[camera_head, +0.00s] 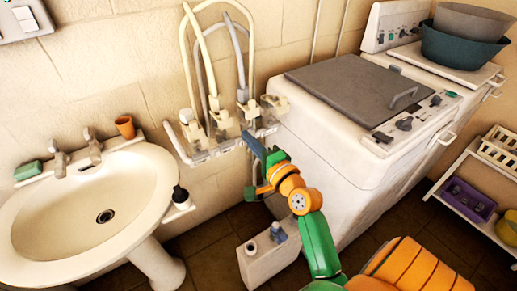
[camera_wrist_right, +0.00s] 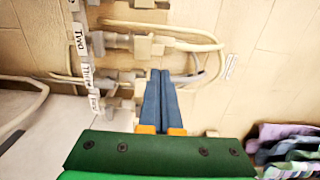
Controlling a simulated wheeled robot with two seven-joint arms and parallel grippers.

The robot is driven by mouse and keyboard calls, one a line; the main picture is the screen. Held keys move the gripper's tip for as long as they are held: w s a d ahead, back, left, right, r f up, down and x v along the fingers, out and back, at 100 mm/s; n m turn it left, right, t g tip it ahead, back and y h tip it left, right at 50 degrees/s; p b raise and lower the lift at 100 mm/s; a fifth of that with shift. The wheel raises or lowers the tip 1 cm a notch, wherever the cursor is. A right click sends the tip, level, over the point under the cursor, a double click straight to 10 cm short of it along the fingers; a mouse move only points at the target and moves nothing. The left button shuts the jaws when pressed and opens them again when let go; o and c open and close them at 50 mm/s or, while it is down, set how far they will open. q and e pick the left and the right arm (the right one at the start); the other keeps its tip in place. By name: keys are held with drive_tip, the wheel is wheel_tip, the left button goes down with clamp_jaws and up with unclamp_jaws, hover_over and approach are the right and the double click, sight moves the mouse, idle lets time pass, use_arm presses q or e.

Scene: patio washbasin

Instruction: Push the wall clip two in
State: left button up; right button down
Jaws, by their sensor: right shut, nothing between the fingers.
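A pale rail (camera_head: 215,153) on the wall beside the basin carries several light wall clips with hoses; its labels are too small to read in the head view. In the right wrist view the label "Two" (camera_wrist_right: 79,40) shows near the top left, level with a pale block-shaped clip (camera_wrist_right: 147,46). My right gripper (camera_head: 247,135) has its blue fingers together and empty, just in front of the rail's right part. In the right wrist view its fingertips (camera_wrist_right: 160,73) lie a little below that clip; I cannot tell whether they touch anything. My left gripper is not in view.
Hoses (camera_head: 212,55) loop above the rail. A white washing machine (camera_head: 310,135) stands close right of my gripper. A pale container (camera_head: 262,265) stands below.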

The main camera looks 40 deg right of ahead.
drive_tip(key=s+a+f+n+g, duration=0.2)
drive_tip(key=s+f+n+g, duration=0.15)
drive_tip(key=f, duration=0.75)
drive_tip(key=s+a+f+n+g+y, duration=0.1)
drive_tip(key=s+a+f+n+g, duration=0.2)
drive_tip(key=f, duration=0.8)
drive_tip(key=s+a+f+n+g, duration=0.25)
drive_tip(key=s+f, duration=0.25)
drive_tip(key=f, duration=0.5)
drive_tip(key=s+f+n+g, duration=0.4)
drive_tip(key=s+f+n, duration=0.2)
drive_tip(key=s, duration=0.7)
drive_tip(key=s+a+f+n+g, duration=0.1)
drive_tip(key=s+f+n+g, duration=0.3)
drive_tip(key=s+f, duration=0.5)
drive_tip(key=s+n, duration=0.2)
drive_tip(key=s, duration=0.2)
drive_tip(key=shift+s+f, duration=0.15)
drive_tip(key=shift+s, duration=0.15)
